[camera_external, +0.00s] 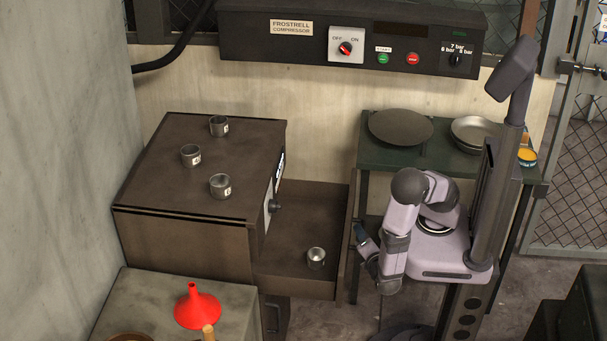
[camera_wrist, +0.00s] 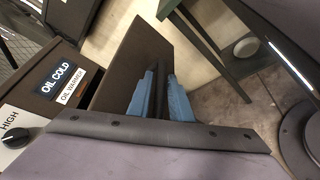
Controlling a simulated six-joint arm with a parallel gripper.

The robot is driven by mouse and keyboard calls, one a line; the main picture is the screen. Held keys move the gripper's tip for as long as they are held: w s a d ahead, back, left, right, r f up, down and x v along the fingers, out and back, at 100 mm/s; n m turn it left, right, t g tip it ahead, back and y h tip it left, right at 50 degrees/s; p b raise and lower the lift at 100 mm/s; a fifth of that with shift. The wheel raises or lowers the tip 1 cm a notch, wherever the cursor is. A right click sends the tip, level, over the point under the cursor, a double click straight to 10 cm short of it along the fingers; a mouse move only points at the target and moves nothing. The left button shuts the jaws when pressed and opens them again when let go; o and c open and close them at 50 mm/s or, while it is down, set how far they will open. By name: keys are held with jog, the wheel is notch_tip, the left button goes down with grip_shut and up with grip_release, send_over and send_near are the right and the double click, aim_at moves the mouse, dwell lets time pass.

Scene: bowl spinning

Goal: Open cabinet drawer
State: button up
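The brown cabinet (camera_external: 180,235) stands at the left in the external view, with its drawer (camera_external: 295,212) pulled out to the right. My gripper (camera_external: 362,240) is at the outer side of the drawer front (camera_external: 345,240). In the wrist view, the blue fingers of my gripper (camera_wrist: 160,92) lie on both sides of a dark bar handle (camera_wrist: 158,80) on the brown drawer front (camera_wrist: 128,62) and appear shut on it. The handle is hidden in the external view.
Several small cups stand on the cabinet top (camera_external: 150,180). A green table (camera_external: 375,155) with pans is behind my arm. A red funnel (camera_external: 197,308) stands on a grey block at the front left. A control knob (camera_external: 275,205) sticks out above the drawer.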

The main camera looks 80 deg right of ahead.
jog(key=shift+s+a, duration=0.1)
jog(key=shift+a, duration=0.35)
notch_tip(320, 180, up, 8)
jog(key=a, duration=0.1)
jog(key=shift+s+a+f, duration=0.15)
jog(key=shift+s+a, duration=0.25)
jog(key=shift+f, duration=0.1)
jog(key=w+a+f+b, duration=0.2)
jog(key=a+f, duration=0.2)
jog(key=f, duration=0.2)
jog(key=x, duration=0.7)
jog(key=shift+s+d+p, duration=0.25)
jog(key=shift+d+p, duration=0.05)
jog(key=shift+p, duration=0.1)
grip_shut()
